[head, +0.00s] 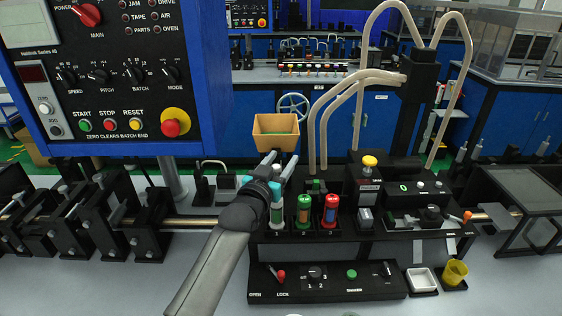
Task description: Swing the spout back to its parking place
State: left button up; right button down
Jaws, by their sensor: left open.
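A beige spout-like arm (382,76) reaches left from the top of a black post (420,75) at the back right. Beige hoses arch above it and hang down to its left; I cannot tell for certain which of these is the spout. My left gripper (280,162) is open, with its fingers pointing away from me, above and behind the vial at position 1 (277,215). It is well to the left of the post, below a tan open box (276,132). I see nothing between its fingers. My right gripper is out of view.
A green vial (303,211) and a red vial (330,210) stand right of position 1. A blue control cabinet (214,80) fills the upper left. The bench is clear at front left.

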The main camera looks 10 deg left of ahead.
pick_arm(q)
grip_shut()
dwell(0.3)
dwell(1.1)
